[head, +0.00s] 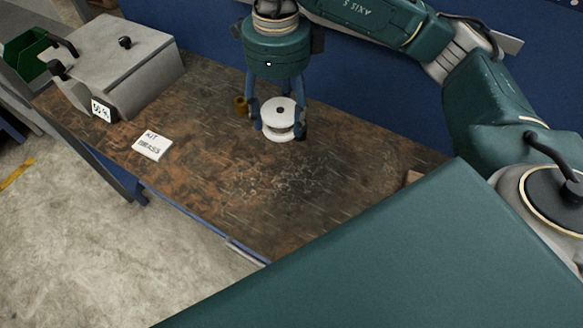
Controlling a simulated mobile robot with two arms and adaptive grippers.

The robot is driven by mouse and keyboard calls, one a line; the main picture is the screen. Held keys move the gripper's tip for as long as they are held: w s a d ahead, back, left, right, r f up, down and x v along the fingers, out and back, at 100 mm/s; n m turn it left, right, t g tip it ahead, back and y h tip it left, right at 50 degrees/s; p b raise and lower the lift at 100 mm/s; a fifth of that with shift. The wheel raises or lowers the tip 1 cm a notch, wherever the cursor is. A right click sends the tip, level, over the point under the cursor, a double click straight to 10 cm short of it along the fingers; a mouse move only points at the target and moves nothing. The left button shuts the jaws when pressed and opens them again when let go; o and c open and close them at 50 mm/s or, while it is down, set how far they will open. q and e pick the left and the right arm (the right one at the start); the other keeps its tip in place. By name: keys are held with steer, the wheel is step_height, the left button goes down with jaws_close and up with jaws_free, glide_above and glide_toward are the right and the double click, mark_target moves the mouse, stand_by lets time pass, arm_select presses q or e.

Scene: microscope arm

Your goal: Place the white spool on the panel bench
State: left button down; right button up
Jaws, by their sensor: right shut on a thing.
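The white spool (280,112) is a short white reel with a dark hole in its top. My right gripper (279,110) points down over the bench and is shut on the spool, with a finger on each side of it. The spool is upright, at or just above the bench top; I cannot tell whether it touches. The bench (235,185) has a worn brown top with pale scratches. I take it to be the panel bench. My left gripper is not in view.
A grey metal box (125,62) with black knobs stands at the bench's left end. A white label card (152,146) lies in front of it. A blue wall (380,100) rises behind. The bench's middle is clear.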

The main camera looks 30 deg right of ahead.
steer(key=m, duration=0.2)
steer(key=w+m, duration=0.1)
steer(key=m, duration=0.1)
steer(key=shift+r, duration=0.35)
steer(key=shift+r+m, duration=0.1)
steer(key=shift+m, duration=0.5)
steer(key=shift+w+m, duration=0.1)
steer(key=shift+m, duration=0.2)
glide_toward(282, 173)
step_height(282, 173, down, 5)
steer(key=shift+f+p, duration=0.15)
steer(key=shift+p, duration=0.6)
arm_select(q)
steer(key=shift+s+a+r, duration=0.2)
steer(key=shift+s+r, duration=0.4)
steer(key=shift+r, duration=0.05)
arm_select(e)
steer(key=shift+f, duration=0.1)
